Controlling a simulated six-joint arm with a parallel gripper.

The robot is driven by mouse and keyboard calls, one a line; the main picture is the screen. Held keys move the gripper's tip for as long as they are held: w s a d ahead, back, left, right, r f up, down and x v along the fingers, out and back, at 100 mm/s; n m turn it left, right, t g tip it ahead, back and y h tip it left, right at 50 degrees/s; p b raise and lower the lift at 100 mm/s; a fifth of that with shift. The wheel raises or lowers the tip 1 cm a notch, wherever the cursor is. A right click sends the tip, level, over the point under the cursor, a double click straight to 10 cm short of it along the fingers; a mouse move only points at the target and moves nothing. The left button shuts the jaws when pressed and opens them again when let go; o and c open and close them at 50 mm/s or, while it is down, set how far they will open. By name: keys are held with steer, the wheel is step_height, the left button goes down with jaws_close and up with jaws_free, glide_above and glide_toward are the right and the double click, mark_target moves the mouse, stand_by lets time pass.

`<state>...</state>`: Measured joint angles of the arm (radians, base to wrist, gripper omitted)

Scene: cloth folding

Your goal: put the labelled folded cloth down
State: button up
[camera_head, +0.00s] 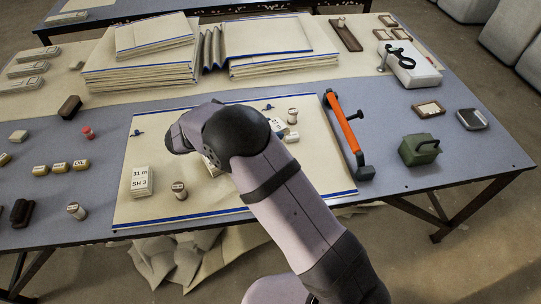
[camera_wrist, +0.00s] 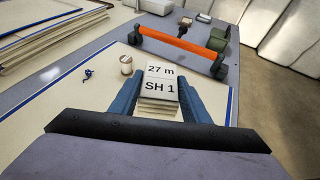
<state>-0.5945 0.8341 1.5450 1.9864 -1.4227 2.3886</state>
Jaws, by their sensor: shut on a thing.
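The folded cloth labelled "27 m SH 1" (camera_wrist: 160,80) is a small layered cream stack in the wrist view. My gripper (camera_wrist: 161,98) has its blue fingers on either side of it and is shut on it. In the head view my arm hides most of the gripper; a bit of the labelled cloth (camera_head: 279,126) shows past the wrist. The cloth is over the right part of the cream, blue-edged sheet (camera_head: 215,205). I cannot tell whether it touches the sheet. Another folded cloth, labelled "31 m SH 3" (camera_head: 141,182), stands on the sheet's left part.
An orange-handled bar tool (camera_head: 345,128) lies along the sheet's right edge. Small spools stand nearby, one (camera_head: 292,116) close to the held cloth and one (camera_head: 179,190) beside the other cloth. Large folded stacks (camera_head: 140,75) fill the back. A green box (camera_head: 419,149) sits right.

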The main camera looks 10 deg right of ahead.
steer(key=shift+f+p, duration=0.7)
steer(key=shift+f, duration=4.2)
steer(key=shift+f+b, duration=0.25)
steer(key=shift+b, duration=0.05)
steer(key=o, duration=1)
steer(key=shift+o, duration=0.2)
steer(key=shift+r, duration=0.2)
